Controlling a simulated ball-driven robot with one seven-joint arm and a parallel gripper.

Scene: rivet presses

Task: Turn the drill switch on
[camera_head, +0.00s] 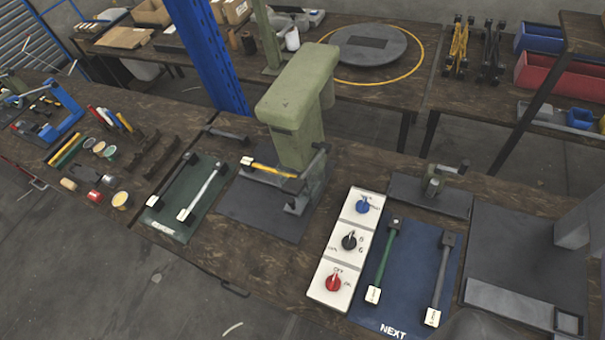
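A white switch panel (343,245) stands on the workbench at the lower middle. It carries a blue knob (363,206) at the top, a black knob (349,242) in the middle and a red knob (333,284) at the bottom. Small lettering by the red knob seems to read OFF above it and ON to its right. The red knob's handle seems to point up, towards OFF. The frame does not show which knob is the drill's. I cannot make out my gripper's fingers in this view.
A green press (297,105) stands left of the panel, with a rod in it. A blue mat (408,272) with two rods lies right of the panel; a green mat (187,204) with two rods lies left of the press. A dark rounded shape (478,326) shows at the bottom edge.

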